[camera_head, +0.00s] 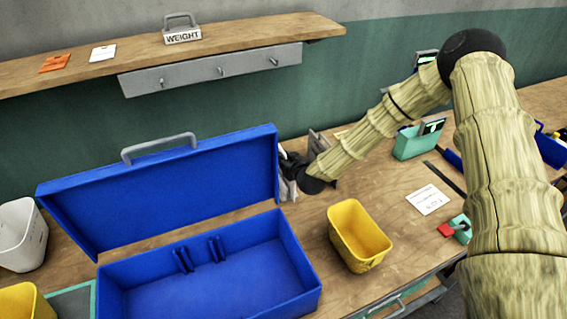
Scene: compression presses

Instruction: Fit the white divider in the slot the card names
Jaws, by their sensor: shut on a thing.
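My arm reaches behind the right edge of the open blue case's raised lid. My gripper (291,172) is dark and partly hidden by that lid. It is shut on a thin white piece, the white divider (284,189), of which only a sliver shows. The blue case (312,289) lies open at the front, with two pairs of dark blue slot ribs (183,260) on its inner back wall. A white card (428,199) with small print lies on the bench to the right; I cannot read its words.
A yellow bin (361,236) stands right of the case. A white bin (22,236) and another yellow bin (22,301) are at left. The raised lid (165,190) stands between my gripper and the case's interior. A teal holder (417,142) and a red-and-teal item (455,229) are at right.

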